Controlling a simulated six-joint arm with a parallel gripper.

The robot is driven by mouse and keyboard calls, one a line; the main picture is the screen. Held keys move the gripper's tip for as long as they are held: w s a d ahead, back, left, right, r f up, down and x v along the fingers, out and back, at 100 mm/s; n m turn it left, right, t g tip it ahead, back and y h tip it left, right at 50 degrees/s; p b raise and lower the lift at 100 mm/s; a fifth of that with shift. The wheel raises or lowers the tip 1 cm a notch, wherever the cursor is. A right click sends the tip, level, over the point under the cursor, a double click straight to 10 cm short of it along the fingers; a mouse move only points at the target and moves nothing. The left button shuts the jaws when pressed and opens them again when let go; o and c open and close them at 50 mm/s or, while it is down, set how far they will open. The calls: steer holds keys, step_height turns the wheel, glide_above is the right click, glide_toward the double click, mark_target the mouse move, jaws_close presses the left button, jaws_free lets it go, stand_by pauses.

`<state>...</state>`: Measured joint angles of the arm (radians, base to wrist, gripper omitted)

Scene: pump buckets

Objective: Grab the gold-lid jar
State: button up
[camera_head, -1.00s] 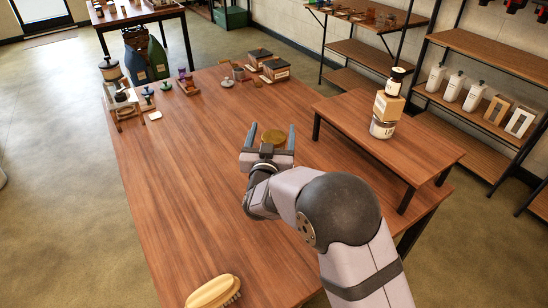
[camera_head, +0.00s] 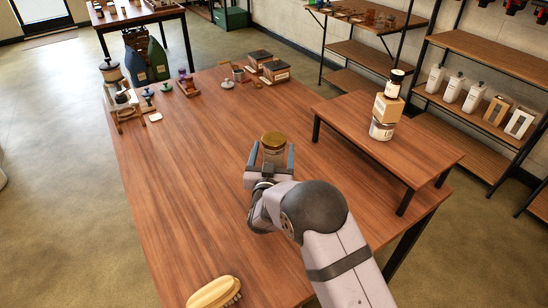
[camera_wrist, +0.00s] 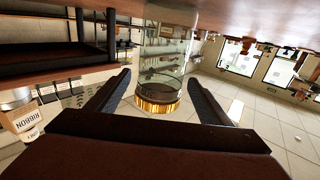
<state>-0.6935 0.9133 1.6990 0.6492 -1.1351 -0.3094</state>
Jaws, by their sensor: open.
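The gold-lid jar (camera_head: 273,148) is a clear glass jar standing upright on the large wooden table. My gripper (camera_head: 273,149) is open at the jar, with one finger on the left and one on the right. The gripper hides the jar's lower part in the head view. In the wrist view the jar (camera_wrist: 160,62) appears upside down between the open fingers (camera_wrist: 159,76), its gold lid lowest in the picture. Gaps show between the glass and both fingers there.
A raised wooden stand (camera_head: 425,155) at right holds a stack of a white jar, a box and a small jar. A wooden brush (camera_head: 212,293) lies at the near edge. Small jars, bottles and boxes line the far end. The table around the jar is clear.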

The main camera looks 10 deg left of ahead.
steer(key=shift+w+a+p, duration=0.15)
steer(key=shift+w+p, duration=0.05)
steer(key=shift+w, duration=1.2)
steer(key=shift+w+a+p, duration=0.15)
steer(key=shift+w+p, duration=0.05)
steer(key=shift+w, duration=1.2)
steer(key=c, duration=1.3)
steer(key=shift+r, duration=0.15)
step_height(320, 180, up, 10)
steer(key=shift+b, duration=0.45)
